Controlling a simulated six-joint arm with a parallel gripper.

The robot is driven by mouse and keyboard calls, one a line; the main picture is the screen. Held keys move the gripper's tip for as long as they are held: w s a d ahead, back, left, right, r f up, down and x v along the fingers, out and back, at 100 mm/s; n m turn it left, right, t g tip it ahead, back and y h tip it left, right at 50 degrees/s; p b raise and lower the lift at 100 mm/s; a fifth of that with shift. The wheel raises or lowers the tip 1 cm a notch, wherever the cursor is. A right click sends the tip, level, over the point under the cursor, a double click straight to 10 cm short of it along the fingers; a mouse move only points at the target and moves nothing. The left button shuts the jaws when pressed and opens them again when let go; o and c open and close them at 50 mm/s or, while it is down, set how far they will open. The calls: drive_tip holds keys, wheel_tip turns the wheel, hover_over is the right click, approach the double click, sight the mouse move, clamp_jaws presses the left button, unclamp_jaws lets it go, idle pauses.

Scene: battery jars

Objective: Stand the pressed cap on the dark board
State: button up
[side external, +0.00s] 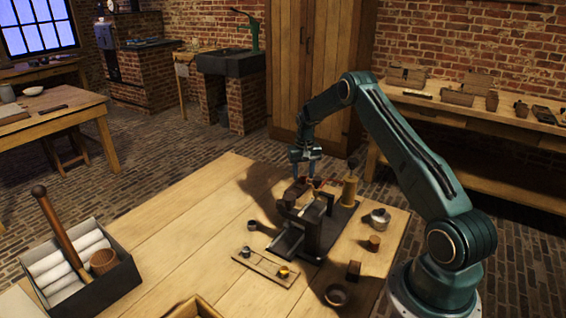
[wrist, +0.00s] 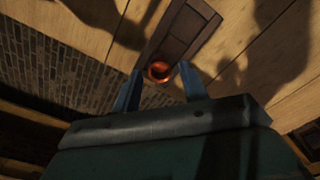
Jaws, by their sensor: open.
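My gripper (side external: 305,176) hangs from the arm just behind the dark press (side external: 312,228) in the side view. In the wrist view my gripper (wrist: 160,70) is open, with one blue-grey finger on each side of a round copper-coloured cap (wrist: 159,73). The cap looks hollow, with a bright rim, and appears between the fingertips. I cannot tell whether the fingers touch it. Beyond it a dark brown board (wrist: 187,28) lies on the pale table. In the side view a small reddish spot shows by the fingertips, too small to make out.
A yellow post (side external: 350,191) stands beside the press. A light wooden strip (side external: 265,268) holds small cups. A metal pot (side external: 380,218), brown blocks and a bowl (side external: 337,295) stand at right. A grey box (side external: 88,282) of white rolls sits at left. The table's left middle is clear.

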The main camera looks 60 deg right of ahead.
sight(303, 182)
wheel_tip(303, 182, up, 11)
idle(0.5)
drive_tip(key=shift+r, duration=0.1)
idle(0.4)
drive_tip(key=s+a+r+n+t+h, duration=0.15)
drive_tip(key=s+a+r, duration=0.25)
drive_tip(key=a+r, duration=0.65)
drive_tip(key=s+a+r+n+t+y, duration=0.1)
drive_tip(key=s+a+r+n, duration=0.25)
drive_tip(key=a+r, duration=0.75)
drive_tip(key=s+a+n+t, duration=0.1)
drive_tip(key=s+a, duration=0.3)
drive_tip(key=s, duration=0.3)
drive_tip(key=s+a+f+n+t, duration=0.1)
drive_tip(key=s+a, duration=0.4)
drive_tip(key=s, duration=0.3)
drive_tip(key=s+a+n+t, duration=0.1)
drive_tip(key=s+a+n, duration=0.1)
drive_tip(key=s+a, duration=0.3)
drive_tip(key=s, duration=0.2)
drive_tip(key=shift+s+f, duration=0.35)
